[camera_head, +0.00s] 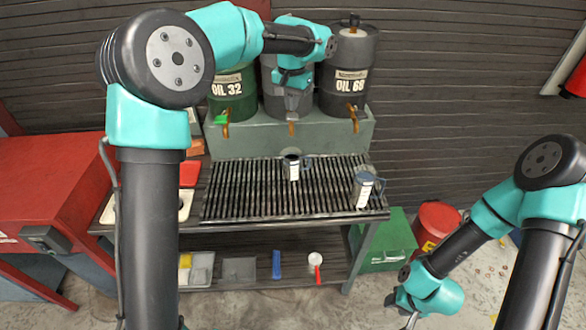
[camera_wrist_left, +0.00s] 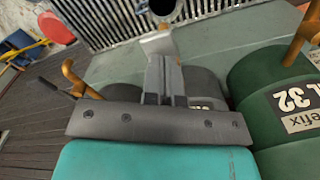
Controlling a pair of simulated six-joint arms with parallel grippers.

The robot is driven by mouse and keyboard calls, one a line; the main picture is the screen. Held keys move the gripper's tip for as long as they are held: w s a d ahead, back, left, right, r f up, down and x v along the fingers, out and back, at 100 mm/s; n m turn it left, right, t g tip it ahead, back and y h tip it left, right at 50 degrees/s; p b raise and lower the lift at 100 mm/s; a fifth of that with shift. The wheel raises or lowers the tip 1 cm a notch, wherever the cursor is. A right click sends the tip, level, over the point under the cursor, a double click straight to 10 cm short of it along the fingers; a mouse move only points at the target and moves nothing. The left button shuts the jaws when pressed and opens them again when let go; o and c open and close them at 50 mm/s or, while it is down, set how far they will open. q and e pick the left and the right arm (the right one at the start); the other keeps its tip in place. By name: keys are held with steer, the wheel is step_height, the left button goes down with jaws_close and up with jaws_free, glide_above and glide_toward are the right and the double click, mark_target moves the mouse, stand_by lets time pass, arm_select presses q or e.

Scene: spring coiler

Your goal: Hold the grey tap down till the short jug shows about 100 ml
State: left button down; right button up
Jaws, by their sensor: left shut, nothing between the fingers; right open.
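My left gripper (camera_head: 292,108) is shut and empty, pointing down in front of the grey middle drum (camera_head: 268,85), just above its brass tap spout (camera_head: 291,127). It covers the tap's handle, so I cannot tell whether it is pressed. In the left wrist view the shut fingers (camera_wrist_left: 160,60) reach toward a dark jug mouth (camera_wrist_left: 166,8). One jug (camera_head: 292,167) stands upright on the grate below the middle tap; its level is too small to read. A second jug (camera_head: 366,190) stands at the grate's right front. My right gripper (camera_head: 395,303) is open, low at the right, away from the bench.
A green OIL 32 drum (camera_head: 232,95) and a dark OIL 68 drum (camera_head: 347,75) flank the middle one, each with a brass tap. The grate (camera_head: 235,195) has free room left of the jugs. A red cabinet (camera_head: 50,190) stands left, a green box (camera_head: 390,245) right.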

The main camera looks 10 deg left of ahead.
mark_target(292, 115)
arm_select(q)
steer(key=shift+f, duration=1.6)
stand_by(1.4)
steer(key=shift+r, duration=0.1)
stand_by(1.7)
steer(key=shift+r, duration=3.5)
